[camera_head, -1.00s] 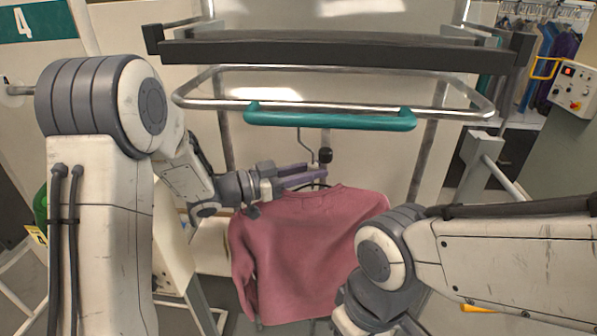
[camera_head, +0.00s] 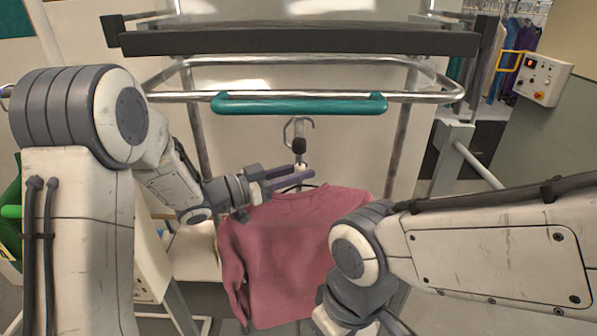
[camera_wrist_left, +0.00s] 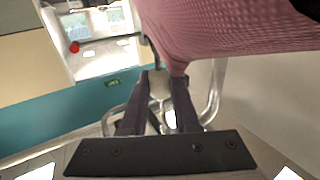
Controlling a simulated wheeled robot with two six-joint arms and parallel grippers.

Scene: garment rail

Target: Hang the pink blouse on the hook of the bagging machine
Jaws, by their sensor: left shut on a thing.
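The pink blouse (camera_head: 285,245) hangs spread out below my left gripper (camera_head: 298,178), and its lower right part is hidden behind my right arm. The left gripper is shut on the hanger at the blouse's neck; a dark bit of the hanger shows at the collar. In the left wrist view the fingers (camera_wrist_left: 158,108) close around a pale piece (camera_wrist_left: 160,84), with the blouse (camera_wrist_left: 235,28) above. A metal hook with a dark knob (camera_head: 299,146) shows just above the fingertips, below the machine's teal bar (camera_head: 300,104). Whether they touch is unclear. My right gripper is out of view.
A metal tube frame (camera_head: 420,97) and a dark crossbar (camera_head: 300,42) span the machine above the teal bar. A control box (camera_head: 541,78) stands at the right, with a grey post (camera_head: 450,150) nearer. Hanging garments show at the back right.

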